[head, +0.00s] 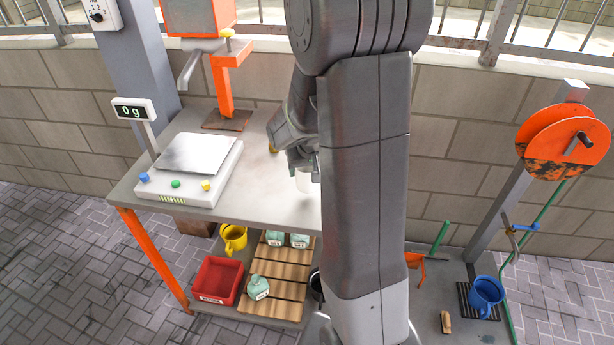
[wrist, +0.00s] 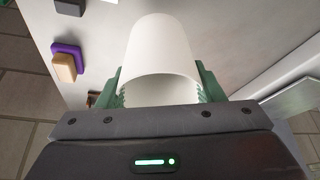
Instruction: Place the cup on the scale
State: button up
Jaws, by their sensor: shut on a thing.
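The white cup (wrist: 160,55) sits between the green fingers of my gripper (wrist: 160,97) in the wrist view, and the fingers are shut on its sides. In the head view the cup (head: 303,182) shows only in part beside my arm, at the table top; I cannot tell whether it touches the table. My gripper (head: 303,165) is right of the scale (head: 190,170), apart from it. The scale has a bare metal plate, blue, green and yellow buttons, and a display (head: 134,110) reading 0 g.
An orange press (head: 225,90) stands at the back of the grey table (head: 255,195). In the wrist view a purple and tan block (wrist: 67,62) lies near the cup. My arm hides the table's right part.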

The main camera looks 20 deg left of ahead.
jog(key=shift+f, duration=1.5)
jog(key=shift+f, duration=0.2)
jog(key=o, duration=0.9)
jog(key=shift+o, duration=0.2)
jog(key=shift+r, duration=0.2)
